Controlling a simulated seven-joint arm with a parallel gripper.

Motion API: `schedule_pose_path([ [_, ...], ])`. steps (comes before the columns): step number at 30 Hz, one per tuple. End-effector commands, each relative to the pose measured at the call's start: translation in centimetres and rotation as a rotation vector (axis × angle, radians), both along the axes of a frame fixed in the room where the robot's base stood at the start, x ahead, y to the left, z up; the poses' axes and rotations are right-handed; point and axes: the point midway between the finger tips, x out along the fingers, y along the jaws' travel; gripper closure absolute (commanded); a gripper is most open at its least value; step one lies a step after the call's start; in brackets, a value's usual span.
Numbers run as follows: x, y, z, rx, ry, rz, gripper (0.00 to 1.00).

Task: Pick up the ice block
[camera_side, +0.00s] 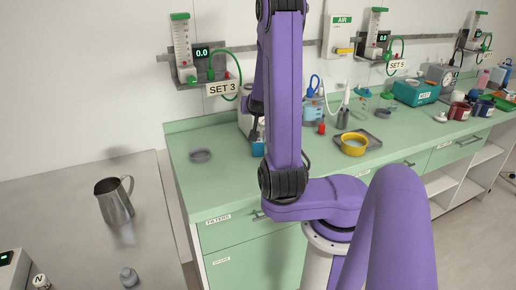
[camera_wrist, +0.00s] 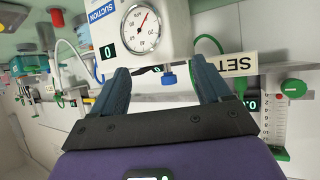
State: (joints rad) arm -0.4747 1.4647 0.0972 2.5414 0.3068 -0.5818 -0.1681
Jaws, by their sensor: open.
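I cannot make out an ice block in either view. My gripper (camera_wrist: 160,80) shows in the wrist view with its two dark fingers spread apart and nothing held between them. It faces the wall fittings, with a white suction gauge (camera_wrist: 143,30) beyond the fingers and its blue knob (camera_wrist: 168,78) seen between them. In the side view my gripper is not visible; my purple arm rises out of the top of the picture and hides part of the counter.
A green counter (camera_side: 190,190) runs along the wall. A metal jug (camera_side: 114,203) stands on the steel table (camera_side: 60,200) at left. Wall flowmeters (camera_side: 183,48) stick out above.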

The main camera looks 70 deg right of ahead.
Motion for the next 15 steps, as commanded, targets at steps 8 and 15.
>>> schedule_pose_path([
  [8, 0.0, 0.1, -6.0, 0.01, 0.005, 0.002, 0.23],
  [15, 0.0, 0.1, -10.8, 0.006, 0.002, 0.002, 0.23],
])
